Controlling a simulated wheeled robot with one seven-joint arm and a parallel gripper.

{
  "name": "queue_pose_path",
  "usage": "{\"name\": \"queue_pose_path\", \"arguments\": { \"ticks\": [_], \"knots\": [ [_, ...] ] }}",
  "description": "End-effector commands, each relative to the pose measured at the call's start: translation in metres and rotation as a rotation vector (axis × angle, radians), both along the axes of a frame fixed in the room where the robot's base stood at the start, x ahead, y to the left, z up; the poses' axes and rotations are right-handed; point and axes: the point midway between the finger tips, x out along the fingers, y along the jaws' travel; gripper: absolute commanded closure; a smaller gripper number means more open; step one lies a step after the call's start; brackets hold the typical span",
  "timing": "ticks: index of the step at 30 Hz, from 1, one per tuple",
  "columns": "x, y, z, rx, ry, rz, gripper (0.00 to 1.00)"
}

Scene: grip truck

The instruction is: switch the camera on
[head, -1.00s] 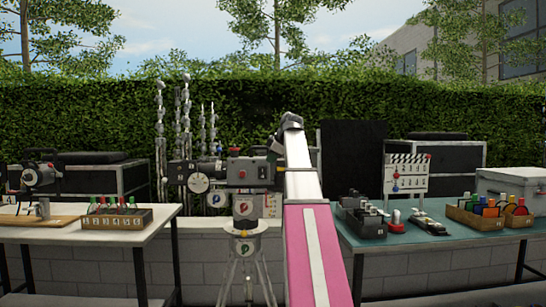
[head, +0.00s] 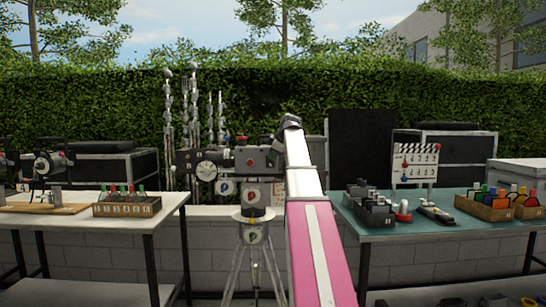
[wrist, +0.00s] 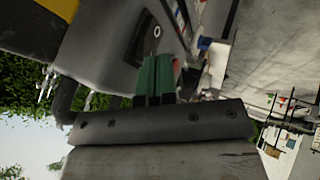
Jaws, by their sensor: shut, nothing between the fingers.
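The film camera (head: 232,160) is a dark grey body with a red knob on top and a pale round dial on its side. It stands on a tripod (head: 250,232), left of my arm, which covers its right end. My gripper (wrist: 155,78) shows in the wrist view as two green fingers, shut with nothing between them. The fingertips are close to a grey housing (wrist: 98,45) with a yellow band and a dark plate (wrist: 140,36) bearing a pale ring. I cannot tell whether they touch it.
A white table (head: 75,222) on the left holds a wooden box (head: 127,207) of bottles. A teal table (head: 400,230) on the right holds dark boxes, a clapperboard (head: 415,163) and another wooden box (head: 485,207). A hedge (head: 100,110) and dark cases stand behind.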

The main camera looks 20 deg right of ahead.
Motion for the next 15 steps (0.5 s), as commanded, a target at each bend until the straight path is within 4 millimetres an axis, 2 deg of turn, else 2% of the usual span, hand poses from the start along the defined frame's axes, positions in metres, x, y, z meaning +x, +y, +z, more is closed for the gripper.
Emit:
{"name": "queue_pose_path", "arguments": {
  "ticks": [4, 8, 15],
  "knots": [
    [0.001, 0.0, 0.001, 0.0, 0.0, 0.0, 1.0],
    [0.011, -0.004, 0.004, 0.0, 0.0, 0.0, 1.0],
    [0.009, -0.003, 0.003, 0.0, 0.0, 0.0, 1.0]
  ]
}}
